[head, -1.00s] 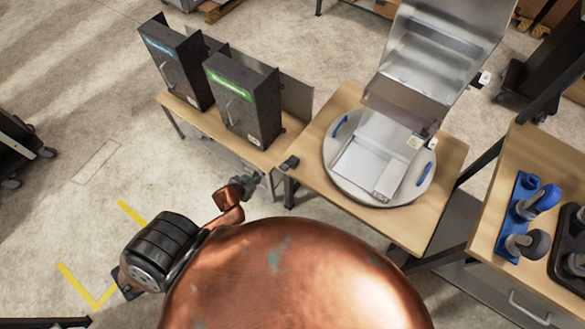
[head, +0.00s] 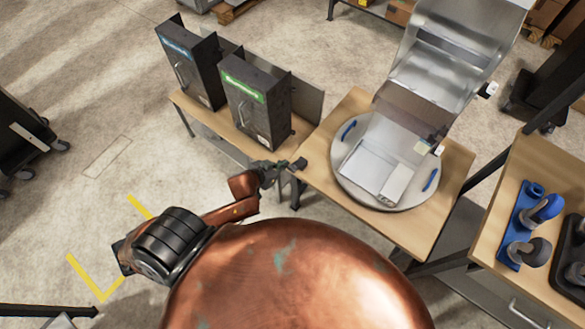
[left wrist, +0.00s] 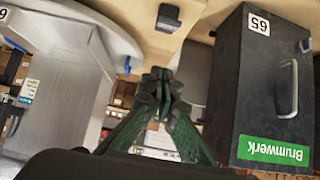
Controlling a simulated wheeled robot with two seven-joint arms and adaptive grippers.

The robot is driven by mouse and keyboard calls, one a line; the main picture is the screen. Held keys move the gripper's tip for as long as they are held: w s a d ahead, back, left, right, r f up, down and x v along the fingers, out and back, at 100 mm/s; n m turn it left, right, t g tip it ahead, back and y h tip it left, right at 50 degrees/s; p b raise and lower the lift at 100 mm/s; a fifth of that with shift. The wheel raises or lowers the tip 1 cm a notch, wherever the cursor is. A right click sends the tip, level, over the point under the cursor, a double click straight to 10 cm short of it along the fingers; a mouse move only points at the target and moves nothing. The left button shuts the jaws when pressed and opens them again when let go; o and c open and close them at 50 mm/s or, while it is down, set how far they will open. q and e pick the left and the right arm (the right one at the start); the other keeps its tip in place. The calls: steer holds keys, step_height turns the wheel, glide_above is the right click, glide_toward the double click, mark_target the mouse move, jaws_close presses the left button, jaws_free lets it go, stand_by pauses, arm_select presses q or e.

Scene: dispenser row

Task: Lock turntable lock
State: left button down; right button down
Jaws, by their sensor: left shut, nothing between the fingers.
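The round grey turntable (head: 352,187) with blue handles lies on a wooden table, and its rim also shows in the left wrist view (left wrist: 112,32). A small black block, which looks like the turntable lock (head: 299,163), sits at the table's left edge. It also shows in the left wrist view (left wrist: 168,18), beyond the fingertips. My left gripper (head: 281,168) is shut and empty, just left of the block in the head view. Its green-black fingers meet in the left wrist view (left wrist: 158,74). Whether they touch the block cannot be told. My right gripper is not in view.
A metal dispenser with a raised lid (head: 450,50) stands on the turntable. Two black dispenser boxes, one with a blue label (head: 190,70) and one with a green label (head: 255,110), stand on the bench to the left. Blue-handled tools (head: 540,215) are at right.

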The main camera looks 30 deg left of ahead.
arm_select(q)
steer(key=b, duration=0.1)
glide_above(291, 169)
steer(key=w, duration=0.2)
step_height(291, 169, down, 6)
steer(key=shift+r, duration=0.2)
steer(key=shift+s+f, duration=0.85)
steer(key=shift+f, duration=0.3)
steer(key=shift+s+f, duration=0.25)
steer(key=shift+f, duration=0.25)
